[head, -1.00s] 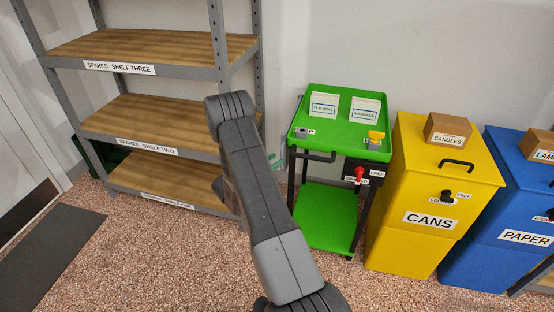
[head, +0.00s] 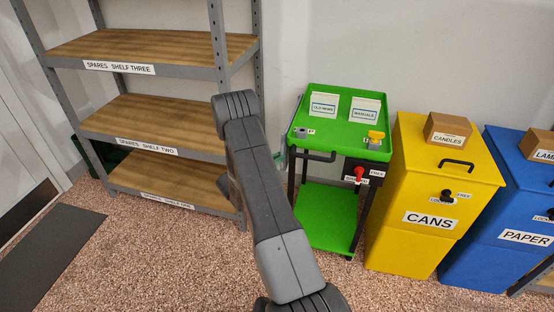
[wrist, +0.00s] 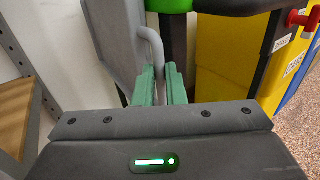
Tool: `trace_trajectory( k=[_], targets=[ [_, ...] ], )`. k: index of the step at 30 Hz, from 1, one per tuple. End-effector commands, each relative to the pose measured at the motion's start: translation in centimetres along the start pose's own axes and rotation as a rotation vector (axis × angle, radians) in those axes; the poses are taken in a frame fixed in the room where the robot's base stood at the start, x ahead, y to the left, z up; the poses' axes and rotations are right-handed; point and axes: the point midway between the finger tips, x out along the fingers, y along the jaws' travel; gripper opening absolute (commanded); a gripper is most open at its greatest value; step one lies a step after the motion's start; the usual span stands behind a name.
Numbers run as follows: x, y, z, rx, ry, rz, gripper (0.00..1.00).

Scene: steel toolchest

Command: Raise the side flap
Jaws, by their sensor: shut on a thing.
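The green cart (head: 300,118) stands mid-picture in the head view, its green top also showing at the upper edge of the wrist view (wrist: 168,5). In the wrist view a grey panel, apparently the side flap (wrist: 112,38), is left of the cart's dark post. A curved grey handle (wrist: 156,44) runs down from it. My gripper (wrist: 160,84) has its green fingers closed around the handle's lower part. In the head view my arm covers most of the flap side, and the grip is not clear there. The flap's exact angle is hard to tell.
A shelf rack (head: 130,108) stands close on the left. The yellow cans bin (head: 410,190) and blue paper bin (head: 500,215) stand right of the cart. A black bar handle (head: 315,156) and red knob (head: 359,173) are on the cart's front. Floor in front is clear.

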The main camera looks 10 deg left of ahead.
Motion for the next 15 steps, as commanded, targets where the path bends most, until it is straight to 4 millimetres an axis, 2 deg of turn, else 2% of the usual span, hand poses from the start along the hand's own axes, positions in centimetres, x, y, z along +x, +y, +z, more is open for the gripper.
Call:
trace_trajectory(
  k=[8,15],
  targets=[
    [-0.5,0.8,0.1,0.089,0.058,0.002,0.0],
    [-1.4,2.0,0.7,0.254,0.167,0.002,0.0]
  ],
)
